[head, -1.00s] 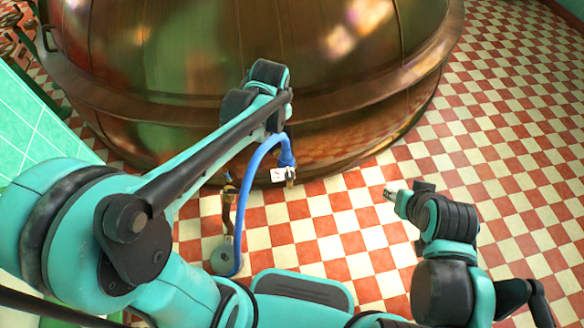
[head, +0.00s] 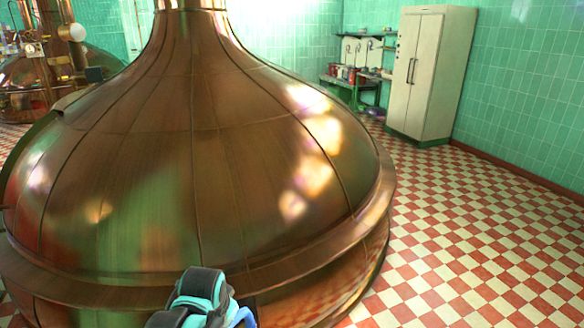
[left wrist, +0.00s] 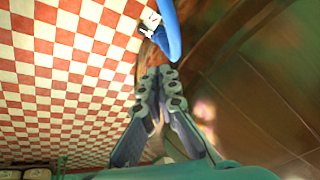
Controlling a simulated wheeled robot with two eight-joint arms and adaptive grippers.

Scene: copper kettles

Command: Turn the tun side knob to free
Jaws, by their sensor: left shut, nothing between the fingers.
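The copper tun (head: 190,150) fills the left and middle of the head view. Its curved copper wall also shows at the right of the left wrist view (left wrist: 255,100). At the top of that view is a fitting with a white tag (left wrist: 151,18), beside a blue hose (left wrist: 169,35). I cannot make out a separate knob or its setting. My left gripper (left wrist: 158,72) is shut and empty, a little below the fitting and hose end in the picture and apparently apart from them. In the head view only my left arm shows at the bottom edge. My right gripper is out of view.
Red and white checkered floor (head: 470,240) lies clear to the right of the tun. A cream cabinet (head: 428,70) and a cluttered green table (head: 352,85) stand at the back wall. Another copper vessel (head: 22,85) stands at the back left.

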